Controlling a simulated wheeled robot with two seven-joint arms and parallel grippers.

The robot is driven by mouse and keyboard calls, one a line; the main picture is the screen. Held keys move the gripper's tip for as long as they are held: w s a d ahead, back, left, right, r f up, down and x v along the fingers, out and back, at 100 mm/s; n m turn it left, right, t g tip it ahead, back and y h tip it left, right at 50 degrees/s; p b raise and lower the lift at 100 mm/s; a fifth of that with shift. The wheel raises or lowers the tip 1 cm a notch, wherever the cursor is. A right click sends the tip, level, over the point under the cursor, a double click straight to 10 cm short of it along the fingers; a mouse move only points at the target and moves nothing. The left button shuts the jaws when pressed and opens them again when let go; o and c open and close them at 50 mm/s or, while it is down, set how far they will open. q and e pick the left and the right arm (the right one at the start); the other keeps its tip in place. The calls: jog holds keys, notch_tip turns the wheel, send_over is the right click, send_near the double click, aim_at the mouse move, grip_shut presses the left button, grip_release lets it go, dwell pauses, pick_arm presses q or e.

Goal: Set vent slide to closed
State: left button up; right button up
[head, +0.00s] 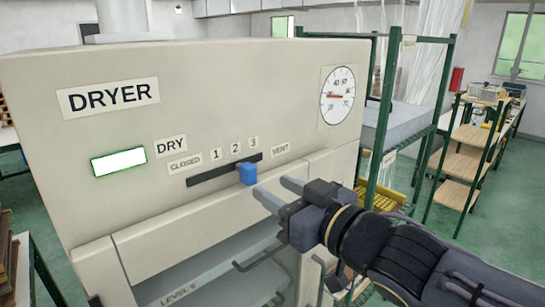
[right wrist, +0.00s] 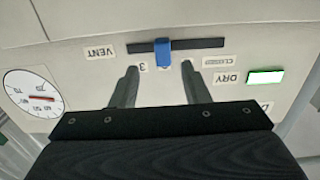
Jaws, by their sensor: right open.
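The vent slide is a blue knob (head: 247,174) in a dark horizontal slot (head: 205,179) on the dryer's front panel. The labels CLOSED, 1, 2, 3 and VENT run left to right above the slot. The knob stands right of the middle, around 2 to 3; its exact mark is unclear. My right gripper (head: 280,193) is open and empty, just in front and to the right of the knob. In the right wrist view, which is upside down, the knob (right wrist: 163,50) lies just beyond the gap between the fingertips (right wrist: 160,68), untouched. My left gripper is not in view.
A lit display (head: 119,161) labelled DRY and a round dial (head: 337,95) are on the same panel. Below is a clear-fronted lower compartment (head: 215,270) with a handle. A green-framed rack (head: 383,110) stands behind to the right. The panel around the slot is clear.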

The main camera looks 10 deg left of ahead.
aim_at(252, 176)
jog(key=b+x, duration=0.2)
jog(key=b, duration=0.1)
jog(key=shift+a+f, duration=0.1)
jog(key=shift+a, duration=0.35)
jog(key=x, duration=0.2)
jog(key=b+x, duration=0.1)
jog(key=shift+w+a+r, duration=0.2)
jog(key=shift+a+r, duration=0.05)
jog(key=shift+x, duration=0.8)
jog(key=shift+r, duration=0.1)
jog(key=shift+c, duration=0.4)
grip_shut()
